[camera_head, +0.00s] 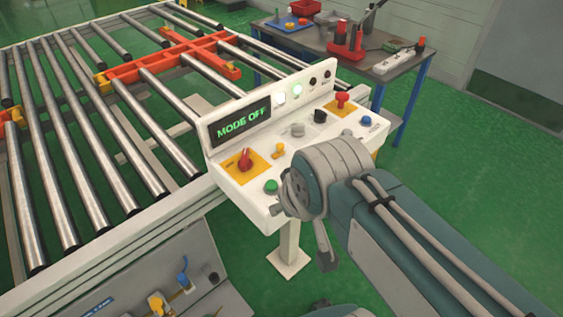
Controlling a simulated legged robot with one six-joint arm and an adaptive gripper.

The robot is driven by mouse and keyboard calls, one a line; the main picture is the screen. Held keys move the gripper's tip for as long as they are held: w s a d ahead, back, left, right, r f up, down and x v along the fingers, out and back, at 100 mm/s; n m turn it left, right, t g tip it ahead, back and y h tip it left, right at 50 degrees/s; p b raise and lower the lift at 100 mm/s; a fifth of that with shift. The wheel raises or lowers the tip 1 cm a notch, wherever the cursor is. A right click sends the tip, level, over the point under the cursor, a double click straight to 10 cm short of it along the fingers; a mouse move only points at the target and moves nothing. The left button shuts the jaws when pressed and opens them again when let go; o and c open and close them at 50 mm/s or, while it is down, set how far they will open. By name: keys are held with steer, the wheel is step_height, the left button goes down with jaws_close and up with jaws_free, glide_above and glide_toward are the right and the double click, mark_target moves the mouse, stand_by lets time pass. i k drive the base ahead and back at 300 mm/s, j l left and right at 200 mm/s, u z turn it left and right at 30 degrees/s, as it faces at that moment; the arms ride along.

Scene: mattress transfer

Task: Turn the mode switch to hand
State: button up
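A white control panel (235,187) stands on a post at the roller table's corner. Its green display (243,122) reads "MODE OFF". A red rotary handle (245,159) sits on a yellow plate at the panel's left. A black knob (320,116), a grey knob (298,130) and a yellow knob (279,150) sit further along. The labels are too small to read, so I cannot tell which one is the mode switch. My gripper (325,252) is in front of the panel, mostly hidden by my wrist; a dark finger part points down. I cannot tell its opening.
A green button (271,187), a blue button (366,121) and a red mushroom button (342,101) are also on the panel. A roller conveyor (90,130) with an orange frame (190,57) fills the left. A workbench (375,68) with tools stands behind. Green floor is clear at right.

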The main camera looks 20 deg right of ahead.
mark_target(297, 129)
steer(key=i+l, duration=0.15)
steer(key=l, duration=0.25)
steer(key=i+l, duration=0.1)
steer(key=l, duration=0.35)
steer(key=i+l, duration=0.15)
steer(key=l, duration=0.25)
steer(key=i+l, duration=0.1)
steer(key=l, duration=0.3)
steer(key=u, duration=0.05)
